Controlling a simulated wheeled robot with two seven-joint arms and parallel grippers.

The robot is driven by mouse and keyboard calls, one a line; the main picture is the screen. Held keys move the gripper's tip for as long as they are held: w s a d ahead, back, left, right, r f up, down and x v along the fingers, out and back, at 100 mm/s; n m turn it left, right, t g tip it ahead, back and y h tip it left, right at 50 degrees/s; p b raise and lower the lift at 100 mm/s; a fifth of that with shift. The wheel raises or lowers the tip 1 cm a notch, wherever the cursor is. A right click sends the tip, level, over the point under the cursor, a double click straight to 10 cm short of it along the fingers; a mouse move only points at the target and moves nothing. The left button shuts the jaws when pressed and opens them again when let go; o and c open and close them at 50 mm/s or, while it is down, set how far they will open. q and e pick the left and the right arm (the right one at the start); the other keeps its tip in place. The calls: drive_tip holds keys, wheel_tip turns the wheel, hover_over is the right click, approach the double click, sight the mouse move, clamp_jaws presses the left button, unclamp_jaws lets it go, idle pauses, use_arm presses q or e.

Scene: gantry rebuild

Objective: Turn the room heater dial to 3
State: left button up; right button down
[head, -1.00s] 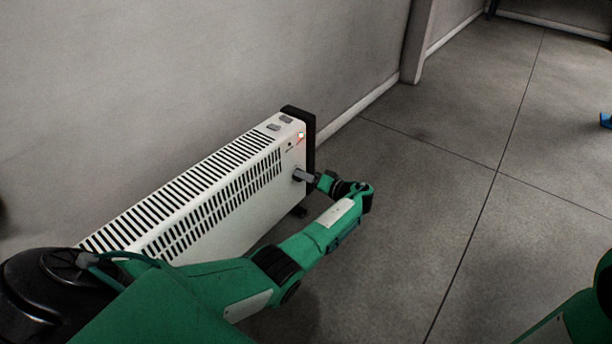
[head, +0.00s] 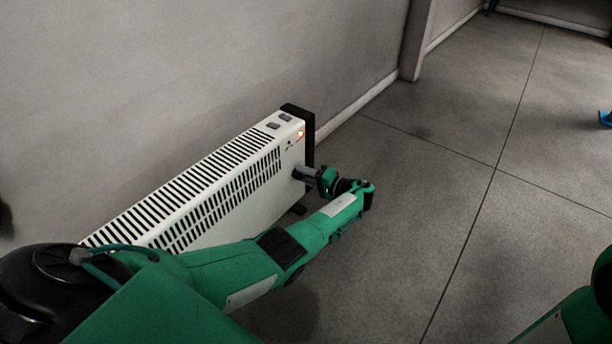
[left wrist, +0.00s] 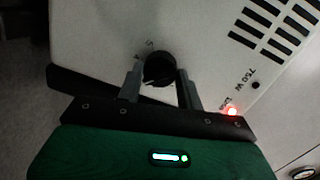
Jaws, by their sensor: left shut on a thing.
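The room heater (head: 215,190) is a long white unit with dark slots and a black end panel, standing along the wall. Its round black dial (left wrist: 159,69) shows in the left wrist view on the white face, with small marks near its upper left that are hard to read. My left gripper (head: 301,172) is at the heater's right end. In the left wrist view its two fingers (left wrist: 160,80) are on either side of the dial, shut on it. The dial is hidden by the gripper in the head view. My right gripper is out of view.
A red light (left wrist: 232,111) glows on the heater near a "750 W" label, and it also shows in the head view (head: 301,133). Two grey switches (head: 279,120) are on top. The wall (head: 200,70) is close behind. Open floor (head: 430,200) lies to the right.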

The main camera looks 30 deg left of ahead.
use_arm(q)
drive_tip(key=o, duration=1)
drive_tip(key=d, duration=0.9)
drive_tip(key=d+r+p, duration=0.1)
drive_tip(key=d, duration=0.3)
drive_tip(key=shift+d, duration=0.35)
